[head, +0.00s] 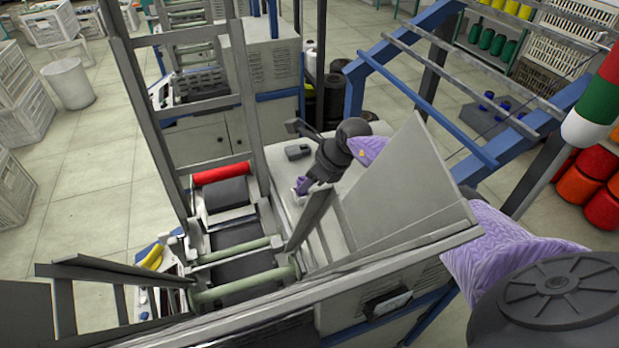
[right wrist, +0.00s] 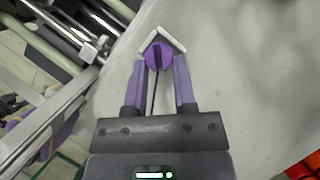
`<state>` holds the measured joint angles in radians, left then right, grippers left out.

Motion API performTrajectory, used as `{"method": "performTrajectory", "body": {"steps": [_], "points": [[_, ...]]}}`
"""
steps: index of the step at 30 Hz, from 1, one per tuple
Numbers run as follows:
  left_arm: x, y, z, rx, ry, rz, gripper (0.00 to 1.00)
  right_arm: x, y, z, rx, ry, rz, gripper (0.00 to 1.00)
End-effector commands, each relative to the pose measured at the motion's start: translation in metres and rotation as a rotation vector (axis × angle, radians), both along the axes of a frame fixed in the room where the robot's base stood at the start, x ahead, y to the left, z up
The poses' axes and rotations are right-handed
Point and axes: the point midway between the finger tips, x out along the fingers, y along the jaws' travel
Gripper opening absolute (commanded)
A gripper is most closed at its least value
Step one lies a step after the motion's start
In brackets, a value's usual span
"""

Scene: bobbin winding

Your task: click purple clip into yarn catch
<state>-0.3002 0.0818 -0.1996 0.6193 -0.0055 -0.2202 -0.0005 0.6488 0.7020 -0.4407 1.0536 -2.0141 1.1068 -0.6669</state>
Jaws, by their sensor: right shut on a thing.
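My right gripper (head: 303,188) is over the light grey machine top, beside an upright grey frame bar. In the right wrist view my right gripper (right wrist: 160,70) has its two purple-sided fingers close together, shut on the purple clip (right wrist: 158,56), a small round purple piece at the fingertips. A pale V-shaped edge shows around the clip at the tips. In the head view the clip is too small to tell from the purple fingers. I cannot make out the yarn catch clearly in either view. My left gripper is not in view.
A slanted grey panel (head: 412,190) stands just right of my right gripper. A small dark box (head: 298,152) lies on the machine top behind it. A red roller (head: 221,173) and green rollers (head: 240,286) sit in the frame to the left. Metal rods (right wrist: 70,45) show in the wrist view.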

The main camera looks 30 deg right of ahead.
Motion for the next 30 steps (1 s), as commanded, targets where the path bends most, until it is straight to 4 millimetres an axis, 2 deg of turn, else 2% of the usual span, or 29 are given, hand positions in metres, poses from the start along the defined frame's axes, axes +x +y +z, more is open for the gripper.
{"method": "performTrajectory", "body": {"steps": [5, 11, 12, 17, 26, 30], "points": [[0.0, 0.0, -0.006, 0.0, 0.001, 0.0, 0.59, 0.0, 0.0, -0.007, 0.0, 0.0, 0.0, 0.0], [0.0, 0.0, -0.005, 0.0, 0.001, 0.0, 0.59, 0.0, 0.0, -0.005, 0.001, -0.001, 0.0, 0.0], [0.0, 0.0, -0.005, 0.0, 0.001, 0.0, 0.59, 0.0, 0.0, -0.005, 0.001, -0.001, 0.0, 0.4], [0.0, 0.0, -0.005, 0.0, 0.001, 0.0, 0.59, 0.0, 0.0, -0.005, 0.0, 0.0, 0.0, 0.74], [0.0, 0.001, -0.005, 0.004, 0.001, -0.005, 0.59, 0.0, 0.0, -0.005, 0.0, 0.0, 0.0, 0.75], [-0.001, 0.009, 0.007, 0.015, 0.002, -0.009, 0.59, -0.013, -0.009, 0.023, -0.005, -0.002, 0.001, 0.75]]}}
